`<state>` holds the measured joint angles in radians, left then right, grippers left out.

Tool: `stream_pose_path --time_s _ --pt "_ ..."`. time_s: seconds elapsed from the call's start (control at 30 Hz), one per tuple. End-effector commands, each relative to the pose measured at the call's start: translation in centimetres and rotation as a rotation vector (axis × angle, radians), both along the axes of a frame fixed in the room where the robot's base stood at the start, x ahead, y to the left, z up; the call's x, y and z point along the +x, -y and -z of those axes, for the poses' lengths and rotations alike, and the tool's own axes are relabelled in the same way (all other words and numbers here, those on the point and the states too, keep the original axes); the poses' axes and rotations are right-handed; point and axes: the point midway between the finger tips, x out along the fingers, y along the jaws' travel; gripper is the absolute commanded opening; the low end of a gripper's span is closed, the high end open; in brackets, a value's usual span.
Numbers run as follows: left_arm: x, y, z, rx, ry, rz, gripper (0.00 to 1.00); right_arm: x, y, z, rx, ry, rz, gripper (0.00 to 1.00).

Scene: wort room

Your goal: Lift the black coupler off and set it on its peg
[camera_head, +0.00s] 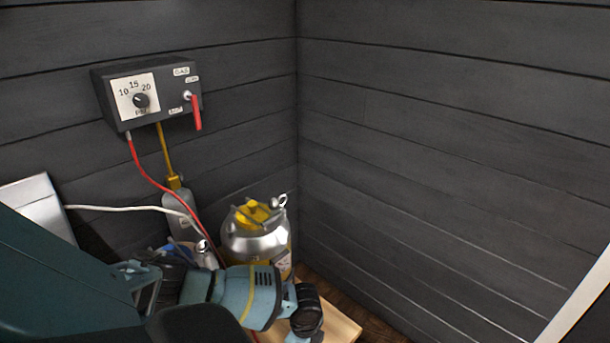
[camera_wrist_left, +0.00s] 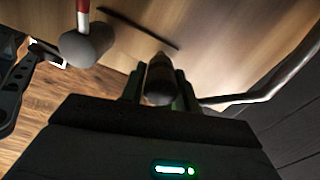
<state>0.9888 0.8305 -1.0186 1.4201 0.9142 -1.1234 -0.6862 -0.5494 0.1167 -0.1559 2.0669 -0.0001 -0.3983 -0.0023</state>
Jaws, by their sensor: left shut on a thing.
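In the left wrist view, my left gripper (camera_wrist_left: 159,97) is shut on a dark, rounded cylindrical piece, apparently the black coupler (camera_wrist_left: 159,76), which shows between its two fingers. What lies under the coupler cannot be made out. In the head view my left arm crosses the lower left, and I cannot clearly see its fingertips or the coupler there. The peg cannot be made out in either view. My right gripper is not in view.
A steel keg (camera_head: 257,242) with a yellow top stands in the corner, partly behind my arm. A grey cylinder (camera_head: 179,212) stands beside it. A gas box (camera_head: 150,93) with a red lever hangs on the wall. A red hose (camera_head: 153,181) and a white hose (camera_head: 130,208) run nearby.

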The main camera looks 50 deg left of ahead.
Motion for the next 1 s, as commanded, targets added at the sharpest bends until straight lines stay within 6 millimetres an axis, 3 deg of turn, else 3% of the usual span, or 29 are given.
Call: stream_pose_path --time_s 1.0 --pt "-0.1 0.2 1.1 -0.004 -0.002 0.001 0.08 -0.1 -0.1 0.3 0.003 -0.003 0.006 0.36"
